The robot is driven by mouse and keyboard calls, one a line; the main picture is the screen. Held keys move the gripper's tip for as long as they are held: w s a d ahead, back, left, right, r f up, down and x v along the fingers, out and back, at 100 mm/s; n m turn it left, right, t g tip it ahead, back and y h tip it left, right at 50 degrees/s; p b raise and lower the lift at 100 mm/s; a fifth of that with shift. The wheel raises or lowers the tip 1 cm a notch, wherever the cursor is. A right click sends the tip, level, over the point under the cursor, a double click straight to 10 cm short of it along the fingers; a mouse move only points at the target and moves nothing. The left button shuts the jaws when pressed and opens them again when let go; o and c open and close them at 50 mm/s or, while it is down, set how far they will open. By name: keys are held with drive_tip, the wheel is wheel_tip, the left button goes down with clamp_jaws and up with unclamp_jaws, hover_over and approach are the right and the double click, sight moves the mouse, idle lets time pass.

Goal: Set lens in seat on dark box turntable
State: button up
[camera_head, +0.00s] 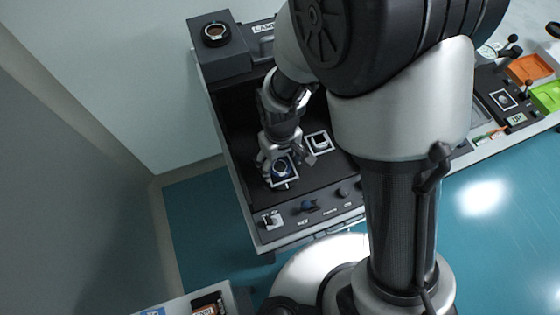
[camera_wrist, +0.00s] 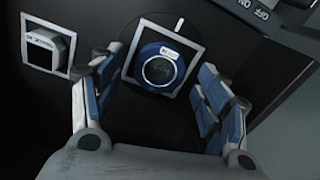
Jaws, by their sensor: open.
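The lens, a blue ring with a dark round glass and a small white label, sits in a white square outline on the dark box (camera_head: 243,125). It shows between my fingers in the wrist view (camera_wrist: 158,72) and below my gripper in the head view (camera_head: 283,170). A dark round disc, likely the turntable, shows partly behind the square in the wrist view (camera_wrist: 141,20). My gripper (camera_wrist: 158,92) is open, with one finger on each side of the lens and gaps visible. I cannot tell whether the lens is fully down in its seat.
A second white square outline holds a small grey-and-black block (camera_wrist: 42,48), left of the lens in the wrist view. A lamp box (camera_head: 218,55) with a round ring stands at the back. Knobs (camera_head: 308,206) line the front panel. Orange and green trays (camera_head: 528,69) lie far right.

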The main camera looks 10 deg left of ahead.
sight(281, 167)
wheel_tip(281, 167, up, 11)
drive_tip(key=p, duration=0.3)
drive_tip(key=shift+p, duration=0.35)
drive_tip(key=d+r+m+t, duration=0.2)
drive_tip(key=d+r+m, duration=0.2)
drive_tip(key=d+r, duration=0.8)
drive_tip(key=s+d+r+m+t, duration=0.2)
drive_tip(key=s+d+r+m, duration=0.2)
drive_tip(key=s+d+r, duration=0.3)
drive_tip(key=shift+s+d+r+m+t, duration=0.35)
drive_tip(key=shift+s+d, duration=0.4)
drive_tip(key=shift+s, duration=0.45)
